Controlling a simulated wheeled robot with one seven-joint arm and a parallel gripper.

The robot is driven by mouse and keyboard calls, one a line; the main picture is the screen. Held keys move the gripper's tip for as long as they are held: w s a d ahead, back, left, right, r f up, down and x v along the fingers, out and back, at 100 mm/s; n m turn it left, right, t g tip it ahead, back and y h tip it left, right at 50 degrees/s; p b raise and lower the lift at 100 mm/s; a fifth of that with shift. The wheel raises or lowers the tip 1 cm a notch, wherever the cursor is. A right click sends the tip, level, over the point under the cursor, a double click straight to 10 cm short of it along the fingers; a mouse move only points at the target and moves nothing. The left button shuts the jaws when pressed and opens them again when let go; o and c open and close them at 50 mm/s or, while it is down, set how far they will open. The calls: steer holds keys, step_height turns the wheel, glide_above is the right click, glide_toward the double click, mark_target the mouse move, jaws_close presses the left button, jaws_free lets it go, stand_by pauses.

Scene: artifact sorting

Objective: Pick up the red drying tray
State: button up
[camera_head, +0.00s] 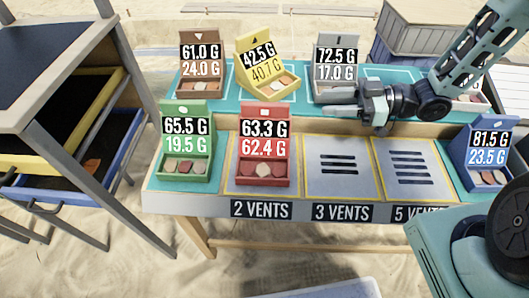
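The red drying tray (263,153) stands upright on the bench in the "2 VENTS" slot. Its raised back carries the labels 63.3 G and 62.4 G, and several round reddish and pale pieces lie in its front. My gripper (338,108) is above the bench, to the right of the red tray and higher in the picture, pointing left. It is apart from the red tray. It overlaps the front of the grey tray (334,55), and I cannot tell whether it touches it. The fingers are seen from the side, so their gap is unclear.
Green (186,150), brown (202,70), yellow (266,70) and blue (487,150) trays stand around. The "3 VENTS" (339,185) and "5 VENTS" (410,185) slots are empty. A rack with coloured drawers (75,125) stands left; a grey crate (425,35) is behind.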

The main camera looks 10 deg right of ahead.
steer(key=s+d+y, duration=0.1)
steer(key=s+y, duration=0.1)
steer(key=p, duration=0.1)
glide_toward(241, 105)
steer(key=shift+g, duration=0.3)
steer(key=shift+w+a+f+p, duration=0.1)
steer(key=shift+w+a+p, duration=0.15)
steer(key=shift+a, duration=0.5)
steer(key=shift+w+a+r+p, duration=0.1)
steer(key=shift+w+a+p, duration=0.2)
steer(key=shift+a, duration=0.45)
steer(key=shift+w+a+f+p, duration=0.1)
steer(key=shift+w+a, duration=0.3)
steer(key=shift+a, duration=0.4)
steer(key=shift+c, duration=0.3)
jaws_close()
